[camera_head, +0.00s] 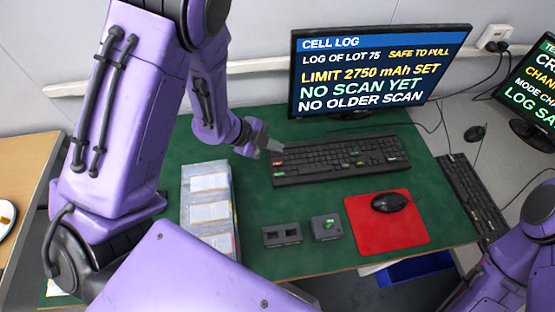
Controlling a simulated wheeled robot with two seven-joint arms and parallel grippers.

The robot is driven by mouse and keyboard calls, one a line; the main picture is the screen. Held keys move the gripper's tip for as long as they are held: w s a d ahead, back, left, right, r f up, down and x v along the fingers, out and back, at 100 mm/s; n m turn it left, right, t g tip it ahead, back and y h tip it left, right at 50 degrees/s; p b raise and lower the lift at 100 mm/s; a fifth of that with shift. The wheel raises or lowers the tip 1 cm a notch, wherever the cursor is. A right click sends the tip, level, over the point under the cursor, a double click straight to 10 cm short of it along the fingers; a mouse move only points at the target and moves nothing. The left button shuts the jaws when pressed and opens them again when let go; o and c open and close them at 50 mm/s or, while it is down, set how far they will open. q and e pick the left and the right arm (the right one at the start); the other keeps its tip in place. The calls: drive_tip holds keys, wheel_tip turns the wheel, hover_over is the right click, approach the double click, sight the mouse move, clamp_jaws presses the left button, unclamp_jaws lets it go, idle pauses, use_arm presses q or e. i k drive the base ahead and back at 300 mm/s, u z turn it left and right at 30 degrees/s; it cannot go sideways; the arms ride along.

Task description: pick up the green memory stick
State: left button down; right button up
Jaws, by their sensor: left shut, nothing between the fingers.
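My left gripper (275,147) is over the green desk mat (300,205), at the left end of the black keyboard (340,160). Its fingers are shut and hold nothing. A small green piece (328,224) shows on top of the right one of two small dark grey blocks. It may be the green memory stick, but it is too small to tell. Another small green mark (279,175) shows at the keyboard's front left corner. My right arm shows at the lower right, and its gripper is out of view.
Two grey blocks, the left one (282,235) with openings, stand on the mat. A rack of pale packs (187,205) stands to their left. A black mouse (389,202) lies on a red pad (370,228). A monitor (380,65) stands behind the keyboard. A blue bin (415,268) is below the desk edge.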

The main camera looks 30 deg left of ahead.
sight(328, 224)
drive_tip(key=k, duration=1.5)
